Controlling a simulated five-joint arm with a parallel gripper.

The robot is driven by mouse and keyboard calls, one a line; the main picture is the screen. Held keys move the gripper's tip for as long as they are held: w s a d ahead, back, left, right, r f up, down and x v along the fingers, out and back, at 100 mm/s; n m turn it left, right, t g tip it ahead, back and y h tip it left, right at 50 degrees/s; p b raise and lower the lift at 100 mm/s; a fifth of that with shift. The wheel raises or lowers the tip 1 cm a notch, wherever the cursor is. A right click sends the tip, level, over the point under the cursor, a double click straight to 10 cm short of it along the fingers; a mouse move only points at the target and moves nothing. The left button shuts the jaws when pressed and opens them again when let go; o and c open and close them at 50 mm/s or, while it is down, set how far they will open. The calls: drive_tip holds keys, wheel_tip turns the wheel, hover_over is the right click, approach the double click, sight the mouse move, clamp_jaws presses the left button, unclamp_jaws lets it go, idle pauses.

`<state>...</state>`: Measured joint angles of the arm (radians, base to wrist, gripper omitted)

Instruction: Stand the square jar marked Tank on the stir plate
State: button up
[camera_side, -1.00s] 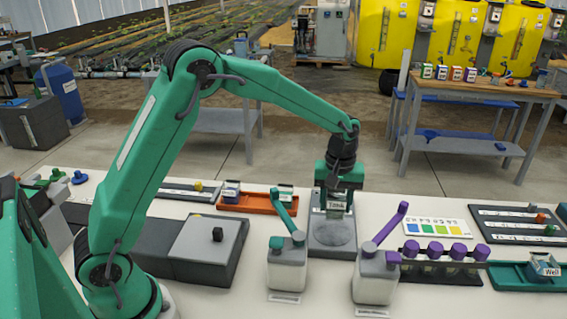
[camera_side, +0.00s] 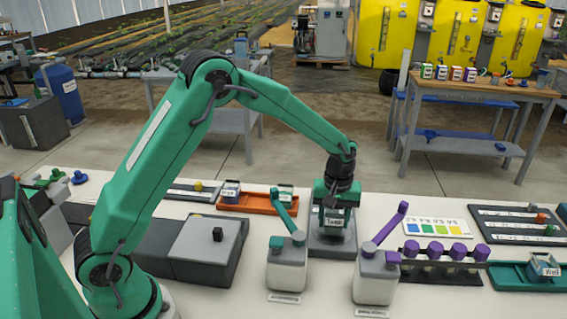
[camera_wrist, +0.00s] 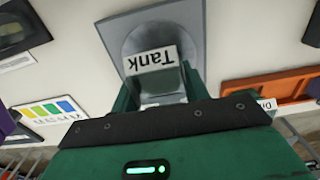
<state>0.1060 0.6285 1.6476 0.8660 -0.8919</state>
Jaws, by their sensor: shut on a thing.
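The square jar marked Tank (camera_side: 335,224) is clear with a white label, and it is upright between the fingers of my gripper (camera_side: 334,207). My gripper is shut on it; the wrist view shows the fingers (camera_wrist: 160,88) on both sides of the jar (camera_wrist: 152,60). The stir plate (camera_side: 318,247) is a grey block with a round top, directly under the jar. In the wrist view, the plate (camera_wrist: 113,28) spreads out beyond the label. The jar is at or just above the plate's top; I cannot tell whether they touch.
Two white dispenser bottles, one with a green lever (camera_side: 287,268) and one with a purple lever (camera_side: 376,280), stand in front of the plate. A colour card (camera_side: 437,229) and a purple-capped rack (camera_side: 440,268) are right.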

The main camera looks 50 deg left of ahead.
drive_tip(key=o, duration=1.1)
drive_tip(key=shift+r, duration=0.1)
wheel_tip(320, 180, up, 9)
idle(0.9)
